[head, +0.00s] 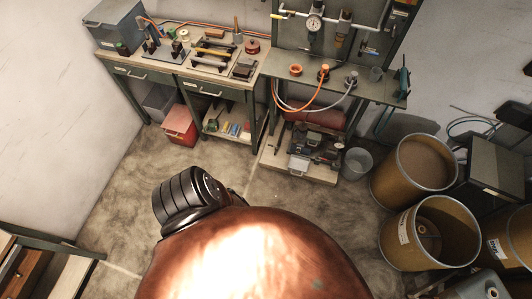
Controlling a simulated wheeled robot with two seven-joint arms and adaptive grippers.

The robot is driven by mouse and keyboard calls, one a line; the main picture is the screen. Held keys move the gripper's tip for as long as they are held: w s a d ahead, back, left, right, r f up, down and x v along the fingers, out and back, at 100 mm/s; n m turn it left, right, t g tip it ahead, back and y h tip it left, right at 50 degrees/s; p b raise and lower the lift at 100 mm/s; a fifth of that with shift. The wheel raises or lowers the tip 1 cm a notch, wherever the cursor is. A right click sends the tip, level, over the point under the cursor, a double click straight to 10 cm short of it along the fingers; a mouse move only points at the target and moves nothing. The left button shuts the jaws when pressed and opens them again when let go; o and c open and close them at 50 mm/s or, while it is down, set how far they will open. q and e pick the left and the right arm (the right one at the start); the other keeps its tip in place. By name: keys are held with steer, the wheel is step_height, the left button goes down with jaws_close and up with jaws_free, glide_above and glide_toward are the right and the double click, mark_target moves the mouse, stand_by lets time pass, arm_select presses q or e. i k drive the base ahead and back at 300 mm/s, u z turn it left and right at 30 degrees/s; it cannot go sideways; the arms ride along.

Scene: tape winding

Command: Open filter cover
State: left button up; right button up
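I cannot single out a filter cover with certainty. A wall panel at the top centre right carries white pipes, a round gauge (314,22) and a dark cylindrical fitting (341,38), which may be a filter housing. Neither of my grippers is in view.
A workbench (215,73) with tools stands at the back left. A green-grey bench (340,88) with hoses is right of it. Open brown drums (413,165) crowd the right. A grey bucket (357,163) stands near them. A copper-brown rounded shape hides the bottom centre.

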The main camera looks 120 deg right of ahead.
mark_target(313, 137)
steer(key=i, duration=1.25)
steer(key=z, duration=4.6)
steer(key=i, duration=1)
